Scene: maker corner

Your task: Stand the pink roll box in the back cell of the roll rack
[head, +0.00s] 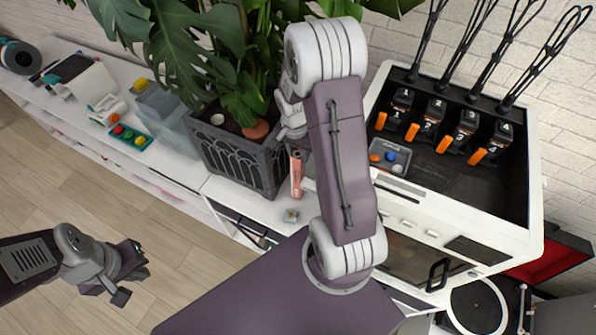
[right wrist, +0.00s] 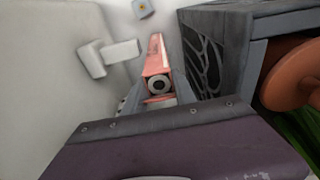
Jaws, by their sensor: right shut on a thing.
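The pink roll box (head: 296,176) is a slim upright box beside the planter's right side in the head view. In the right wrist view the pink box (right wrist: 156,56) points away from the camera, with a round dark-centred end facing it. My right gripper (right wrist: 158,92) is shut on this near end; in the head view the right gripper (head: 291,130) is partly hidden by my arm. I cannot make out the roll rack or its back cell for certain. My left gripper (head: 131,278) looks open and empty, over the floor at the lower left.
A dark planter (head: 240,158) with a leafy plant stands close left of the box. A white machine (head: 535,190) with several orange-tipped tools stands to the right. A small grey cube (head: 291,215) lies near the counter's front edge. A button panel (head: 130,136) lies further left.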

